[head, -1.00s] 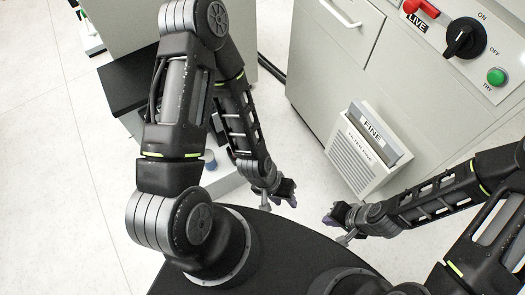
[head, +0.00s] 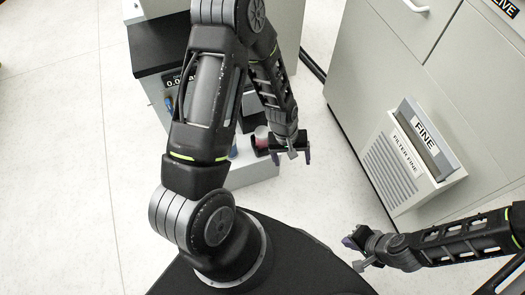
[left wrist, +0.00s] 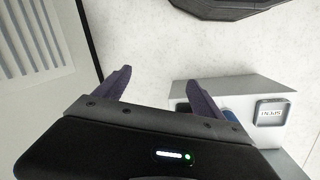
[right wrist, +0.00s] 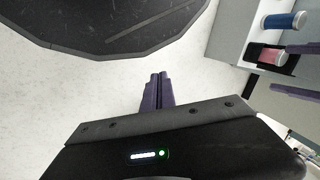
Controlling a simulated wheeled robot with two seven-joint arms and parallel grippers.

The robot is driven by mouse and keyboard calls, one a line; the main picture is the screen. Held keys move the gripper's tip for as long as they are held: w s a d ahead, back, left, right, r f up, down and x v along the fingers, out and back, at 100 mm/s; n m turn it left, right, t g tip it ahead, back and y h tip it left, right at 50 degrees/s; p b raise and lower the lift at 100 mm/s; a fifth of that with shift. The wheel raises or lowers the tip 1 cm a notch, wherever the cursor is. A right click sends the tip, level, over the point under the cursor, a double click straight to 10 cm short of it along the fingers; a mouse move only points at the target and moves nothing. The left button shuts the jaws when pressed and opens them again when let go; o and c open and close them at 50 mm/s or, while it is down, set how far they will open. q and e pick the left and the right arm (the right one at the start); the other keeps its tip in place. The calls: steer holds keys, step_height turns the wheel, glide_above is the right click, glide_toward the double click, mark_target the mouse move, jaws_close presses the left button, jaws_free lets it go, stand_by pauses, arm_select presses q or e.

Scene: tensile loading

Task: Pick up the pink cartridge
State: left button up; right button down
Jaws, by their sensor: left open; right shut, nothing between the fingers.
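The pink cartridge (right wrist: 268,57) stands on a light grey stand beside the blue cartridge (right wrist: 285,20) in the right wrist view.
A light grey stand (head: 252,175) carries the cartridges; a labelled square part (left wrist: 272,112) shows on it in the left wrist view. The FILTER FINE box (head: 400,165) is on the cabinet front at right. Clear floor (head: 330,200) lies between stand and cabinet.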

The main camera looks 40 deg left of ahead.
arm_select(q)
steer(key=w+a+f+n+y+b, duration=0.1)
steer(key=w+a+f+n+b, duration=0.2)
steer(key=w+a+f+b, duration=0.35)
step_height(320, 180, up, 2)
steer(key=n+y+b, duration=0.1)
steer(key=n+b, duration=0.2)
steer(key=b, duration=0.3)
glide_above(262, 132)
steer(key=shift+w+d+r+g, duration=0.1)
steer(key=shift+w+d+g, duration=0.1)
steer(key=shift+g, duration=0.1)
steer(key=shift+s+a+r, duration=0.1)
steer(key=shift+a+r, duration=0.1)
steer(key=shift+r, duration=0.05)
arm_select(e)
step_height(262, 132, down, 16)
steer(key=w, duration=0.1)
steer(key=shift+d+r, duration=0.2)
steer(key=shift+d, duration=0.25)
arm_select(q)
steer(key=shift+f+b, duration=0.3)
steer(key=shift+f, duration=1.05)
arm_select(e)
steer(key=shift+w+f, duration=0.1)
steer(key=shift+f, duration=0.45)
